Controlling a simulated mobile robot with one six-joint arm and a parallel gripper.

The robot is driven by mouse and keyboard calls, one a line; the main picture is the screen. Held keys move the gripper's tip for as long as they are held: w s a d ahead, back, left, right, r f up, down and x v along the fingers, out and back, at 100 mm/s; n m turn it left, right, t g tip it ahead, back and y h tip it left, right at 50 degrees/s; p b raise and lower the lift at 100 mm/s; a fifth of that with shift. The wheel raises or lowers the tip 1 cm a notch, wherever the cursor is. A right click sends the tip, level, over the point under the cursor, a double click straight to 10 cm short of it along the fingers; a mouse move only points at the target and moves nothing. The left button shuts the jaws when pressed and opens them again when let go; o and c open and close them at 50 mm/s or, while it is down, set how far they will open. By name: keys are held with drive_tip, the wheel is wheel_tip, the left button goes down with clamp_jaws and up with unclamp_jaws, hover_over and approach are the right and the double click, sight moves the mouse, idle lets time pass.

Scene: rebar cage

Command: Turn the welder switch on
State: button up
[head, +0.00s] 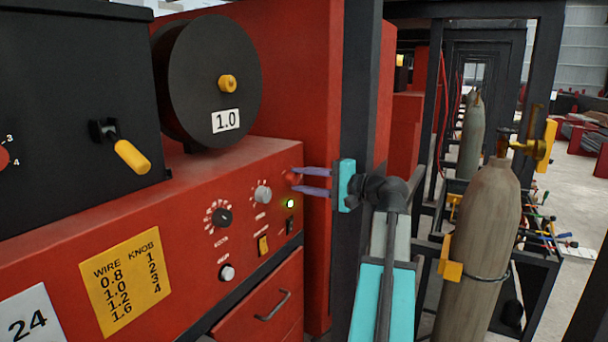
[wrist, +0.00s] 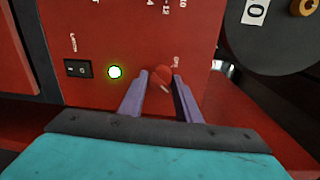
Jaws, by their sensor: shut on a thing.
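The red welder panel (head: 180,205) carries a red rotary switch (wrist: 160,80) near its right end, with a small label that is hard to read. My gripper (head: 298,180) reaches it from the right in the head view, its two purple fingers on either side of the red switch and shut on it. The fingers partly hide the switch in the head view. In the wrist view my gripper (wrist: 159,84) also straddles it. A green lamp (wrist: 115,72) beside the switch is lit; it also shows in the head view (head: 290,203).
A black rocker switch (wrist: 78,69) sits beyond the lamp. Several knobs, including a white one (head: 263,194), are left of my fingers. A dark upright post (head: 357,90) stands close behind my gripper. Gas cylinders (head: 482,240) stand at the right.

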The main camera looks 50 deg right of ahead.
drive_tip(key=shift+m+p, duration=0.35)
drive_tip(key=shift+m, duration=0.25)
drive_tip(key=o, duration=1)
drive_tip(key=shift+s, duration=0.1)
drive_tip(key=b+v, duration=0.4)
drive_tip(key=v, duration=0.9)
drive_tip(key=shift+s+d+r+b, duration=0.1)
drive_tip(key=shift+s+d+b, duration=0.1)
drive_tip(key=shift+s+b, duration=0.15)
